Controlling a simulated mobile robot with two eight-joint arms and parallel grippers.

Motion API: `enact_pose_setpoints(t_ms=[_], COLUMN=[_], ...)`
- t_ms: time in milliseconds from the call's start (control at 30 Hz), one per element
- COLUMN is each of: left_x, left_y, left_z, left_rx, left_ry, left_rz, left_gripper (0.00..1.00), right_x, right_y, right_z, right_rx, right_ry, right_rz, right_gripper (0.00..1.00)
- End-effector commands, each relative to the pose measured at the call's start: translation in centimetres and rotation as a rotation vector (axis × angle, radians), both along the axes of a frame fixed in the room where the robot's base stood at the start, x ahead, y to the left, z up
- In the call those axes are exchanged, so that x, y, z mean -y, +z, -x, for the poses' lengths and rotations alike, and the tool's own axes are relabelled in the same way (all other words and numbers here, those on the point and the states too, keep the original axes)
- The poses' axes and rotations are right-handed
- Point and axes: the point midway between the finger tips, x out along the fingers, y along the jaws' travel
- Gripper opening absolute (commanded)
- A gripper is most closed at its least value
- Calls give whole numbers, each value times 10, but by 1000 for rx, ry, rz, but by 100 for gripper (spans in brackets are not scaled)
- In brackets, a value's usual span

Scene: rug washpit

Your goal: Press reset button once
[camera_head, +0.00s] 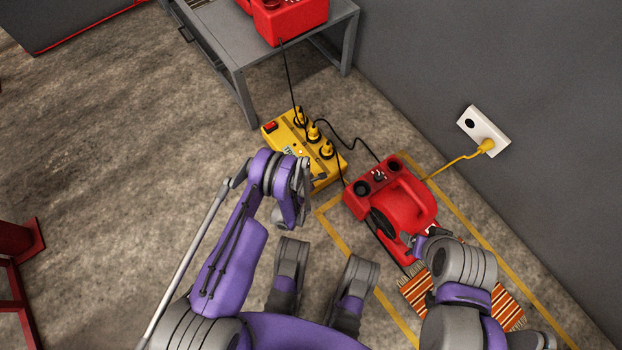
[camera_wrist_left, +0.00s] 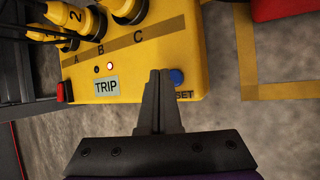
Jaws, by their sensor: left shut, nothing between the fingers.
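The yellow power box (camera_head: 284,133) lies on the floor in the head view, partly behind my left arm. In the left wrist view the box (camera_wrist_left: 190,60) shows a TRIP label (camera_wrist_left: 107,86) and a round blue reset button (camera_wrist_left: 176,77), with its lettering partly covered. My left gripper (camera_wrist_left: 159,76) is shut and empty. Its tips appear just left of the button, over the box's face; I cannot tell whether they touch it. The button is hidden in the head view. My right gripper (camera_head: 428,240) is by the red machine (camera_head: 405,203); its finger opening is unclear.
A grey table (camera_head: 240,50) stands behind, a wall socket (camera_head: 484,130) with a yellow cord is at right, and a striped rug (camera_head: 508,308) lies below the machine.

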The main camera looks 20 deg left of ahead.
Motion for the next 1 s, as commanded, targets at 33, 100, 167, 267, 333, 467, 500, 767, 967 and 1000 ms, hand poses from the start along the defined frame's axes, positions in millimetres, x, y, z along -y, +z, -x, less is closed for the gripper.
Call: enact_pose_setpoints(t_ms=[33, 100, 167, 267, 333, 467, 500, 767, 967, 1000], left_x=[0, 0, 0, 0, 0, 0, 0, 0, 0, 0], left_y=[0, 0, 0, 0, 0, 1, 3, 27, 46, 49], left_z=[0, 0, 0, 0, 0, 0, 0, 1, 0, 0], left_rx=[0, 0, 0, -1, -1, -1, -1, -1, -1, -1], left_ry=[0, 0, 0, 0, 0, 0, 0, 0, 0, 0], left_rz=[0, 0, 0, 0, 0, 0, 0, 0, 0, 0], left_gripper=[0, 0, 0, 0, 0, 0, 0, 0, 0, 0], right_x=[0, 0, 0, 0, 0, 0, 0, 0, 0, 0], right_y=[0, 0, 0, 0, 0, 1, 2, 12, 20, 21], right_z=[0, 0, 0, 0, 0, 0, 0, 2, 4, 4], right_rx=[0, 0, 0, 0, 0, 0, 0, 0, 1, 1], right_ry=[0, 0, 0, 0, 0, 0, 0, 0, 0, 0], right_rz=[0, 0, 0, 0, 0, 0, 0, 0, 0, 0], right_gripper=[76, 76, 76, 76, 76, 76, 76, 76, 76, 76])
